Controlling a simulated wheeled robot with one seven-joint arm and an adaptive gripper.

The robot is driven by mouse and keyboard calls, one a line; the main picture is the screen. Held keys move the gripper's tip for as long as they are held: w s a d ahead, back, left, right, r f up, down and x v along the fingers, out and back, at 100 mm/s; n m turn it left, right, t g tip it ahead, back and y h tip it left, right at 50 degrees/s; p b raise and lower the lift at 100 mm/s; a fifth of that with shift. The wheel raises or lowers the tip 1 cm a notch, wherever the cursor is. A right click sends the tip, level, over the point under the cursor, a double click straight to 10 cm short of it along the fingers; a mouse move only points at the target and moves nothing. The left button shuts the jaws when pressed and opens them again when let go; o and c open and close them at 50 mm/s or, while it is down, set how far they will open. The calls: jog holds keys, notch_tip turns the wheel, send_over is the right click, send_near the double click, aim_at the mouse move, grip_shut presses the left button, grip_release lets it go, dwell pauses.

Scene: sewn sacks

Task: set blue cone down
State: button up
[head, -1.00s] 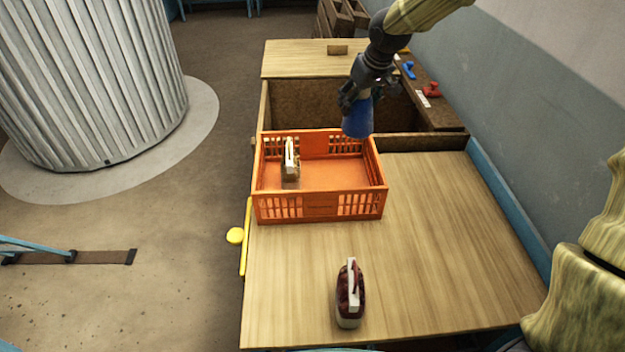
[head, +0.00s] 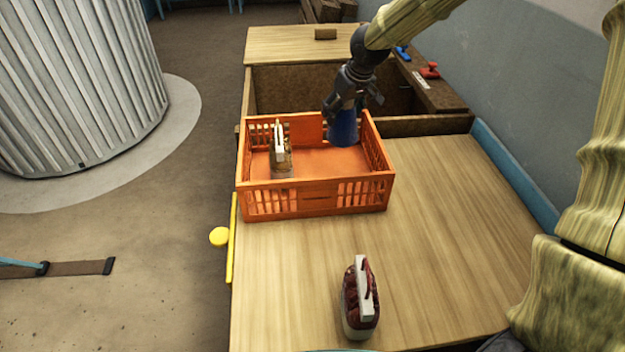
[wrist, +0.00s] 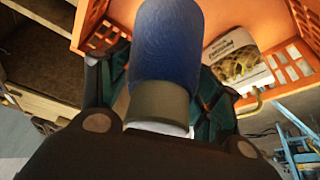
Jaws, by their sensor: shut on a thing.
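The blue cone (head: 343,127) is held by my gripper (head: 348,104), wide end down, over the right back part of the orange crate (head: 316,200). In the wrist view the blue cone (wrist: 166,45) sits between the two dark fingers of my gripper (wrist: 160,100), with an olive band at its near end. I cannot tell whether its lower end touches the crate floor.
A deep brown bin (head: 285,88) lies behind the crate. Red (head: 429,71) and blue (head: 403,53) items lie on the right ledge. The table right of the crate is clear.

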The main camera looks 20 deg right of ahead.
notch_tip(320, 180, down, 10)
jog(key=shift+p, duration=0.4)
dwell(0.3)
jog(key=shift+f, duration=0.1)
jog(key=shift+f, duration=0.35)
jog(key=shift+f+b, duration=0.25)
jog(key=shift+b, duration=0.05)
jog(key=o, duration=1.1)
jog(key=shift+o, duration=0.2)
jog(key=shift+r, duration=0.1)
